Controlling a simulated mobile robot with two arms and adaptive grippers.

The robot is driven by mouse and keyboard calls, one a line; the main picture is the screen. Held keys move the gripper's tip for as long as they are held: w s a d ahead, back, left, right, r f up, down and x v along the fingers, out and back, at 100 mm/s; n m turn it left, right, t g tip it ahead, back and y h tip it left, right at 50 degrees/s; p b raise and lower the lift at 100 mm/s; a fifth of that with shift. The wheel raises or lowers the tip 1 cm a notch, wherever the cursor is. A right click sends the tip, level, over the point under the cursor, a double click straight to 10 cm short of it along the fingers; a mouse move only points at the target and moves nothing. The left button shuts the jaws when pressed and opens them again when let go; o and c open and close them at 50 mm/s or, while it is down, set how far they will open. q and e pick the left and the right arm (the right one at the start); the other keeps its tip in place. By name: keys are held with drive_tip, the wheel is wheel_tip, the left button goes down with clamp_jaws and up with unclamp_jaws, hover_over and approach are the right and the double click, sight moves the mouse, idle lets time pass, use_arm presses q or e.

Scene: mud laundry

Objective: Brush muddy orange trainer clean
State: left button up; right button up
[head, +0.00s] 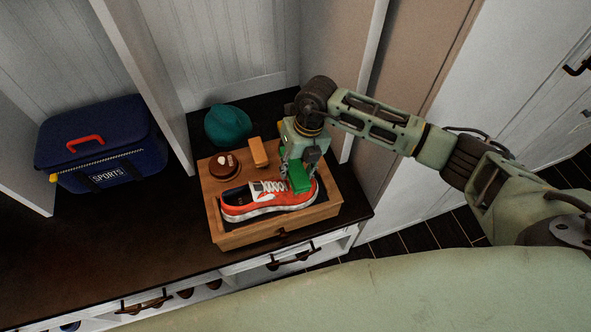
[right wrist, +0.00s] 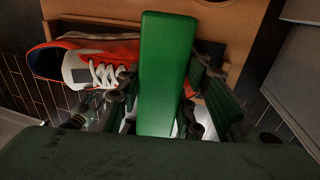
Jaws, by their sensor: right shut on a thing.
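The orange trainer (head: 262,200) with white laces and a white sole lies on its sole in a wooden tray (head: 232,240), toe to the right. It also shows in the right wrist view (right wrist: 75,62). My right gripper (head: 296,172) is shut on a green brush (head: 299,178) and holds it over the toe end of the trainer. The green brush (right wrist: 164,70) fills the middle of the right wrist view. I cannot tell whether its underside touches the shoe. Mud on the toe is hidden by the brush and gripper. My left gripper is out of view.
Behind the trainer in the tray are a round brown tin (head: 224,165) and a small tan block (head: 258,152). A teal cap (head: 228,124) lies behind the tray. A blue sports bag (head: 100,148) stands left, past a white divider. The dark bench is clear at front left.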

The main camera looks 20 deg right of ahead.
sight(300, 177)
drive_tip(key=shift+f, duration=0.15)
idle(0.3)
drive_tip(key=shift+s, duration=0.15)
drive_tip(key=shift+s+r+p, duration=0.2)
drive_tip(key=shift+s+p, duration=0.45)
drive_tip(key=shift+s, duration=0.2)
drive_tip(key=shift+s+d+p, duration=0.1)
drive_tip(key=shift+s+p, duration=0.3)
drive_tip(key=shift+s, duration=0.45)
wheel_tip(300, 177, up, 8)
drive_tip(key=p, duration=0.6)
drive_tip(key=shift+f, duration=0.1)
